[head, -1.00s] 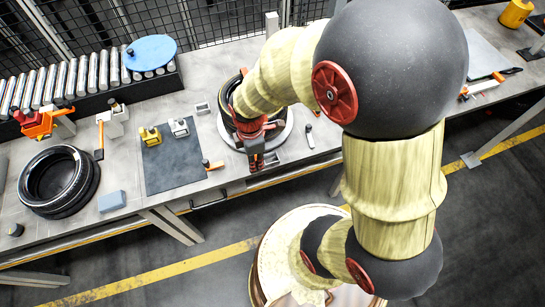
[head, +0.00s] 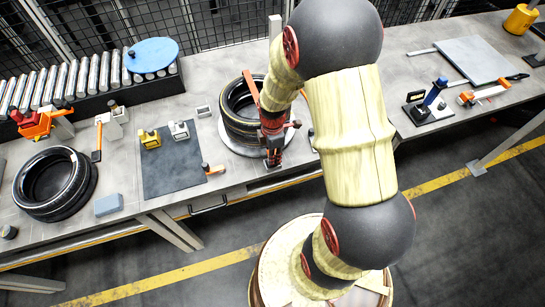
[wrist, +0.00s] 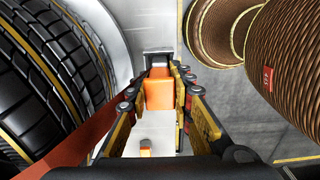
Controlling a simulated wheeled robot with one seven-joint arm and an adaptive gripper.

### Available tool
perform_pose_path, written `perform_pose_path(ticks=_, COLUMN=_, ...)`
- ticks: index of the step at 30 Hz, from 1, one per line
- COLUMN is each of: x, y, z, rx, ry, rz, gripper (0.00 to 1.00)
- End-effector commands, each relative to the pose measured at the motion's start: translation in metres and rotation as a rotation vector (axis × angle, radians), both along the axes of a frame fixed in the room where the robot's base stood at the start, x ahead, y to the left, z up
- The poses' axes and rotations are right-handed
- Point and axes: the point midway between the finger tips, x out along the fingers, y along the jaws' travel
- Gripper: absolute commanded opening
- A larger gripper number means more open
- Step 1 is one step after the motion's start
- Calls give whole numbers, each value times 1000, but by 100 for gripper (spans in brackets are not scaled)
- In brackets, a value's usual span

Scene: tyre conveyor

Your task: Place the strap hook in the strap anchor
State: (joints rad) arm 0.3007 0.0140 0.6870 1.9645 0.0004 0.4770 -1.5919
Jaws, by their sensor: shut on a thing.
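My gripper (head: 273,160) points down at the front edge of the bench, just in front of the tyre (head: 237,123) on its round plate. In the wrist view my gripper (wrist: 159,90) is shut on the orange strap hook (wrist: 159,95). An orange strap (head: 251,88) rises over the tyre; its band also runs along the left of the wrist view (wrist: 85,145). A pale grey block, apparently the strap anchor (wrist: 157,53), lies just beyond the fingertips. I cannot tell whether the hook touches it or is inside it. In the head view my gripper mostly hides this spot.
A second small grey block (head: 203,110) sits behind left of the tyre. A dark mat (head: 168,182) with yellow and grey blocks lies left, beside another tyre (head: 52,184). Tools and a grey plate (head: 474,60) lie right. Rollers (head: 85,75) line the back.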

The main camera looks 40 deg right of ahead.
Motion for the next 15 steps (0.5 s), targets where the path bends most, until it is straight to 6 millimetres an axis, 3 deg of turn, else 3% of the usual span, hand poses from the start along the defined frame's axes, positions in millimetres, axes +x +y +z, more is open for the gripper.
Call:
perform_pose_path(ticks=13, x=1, y=0, z=-10, rx=-1, ry=-4, rz=0, gripper=0)
perform_pose_path(ticks=14, x=1, y=0, z=-10, rx=-1, ry=-3, rz=0, gripper=23)
perform_pose_path(ticks=15, x=1, y=0, z=-10, rx=-1, ry=-3, rz=0, gripper=25)
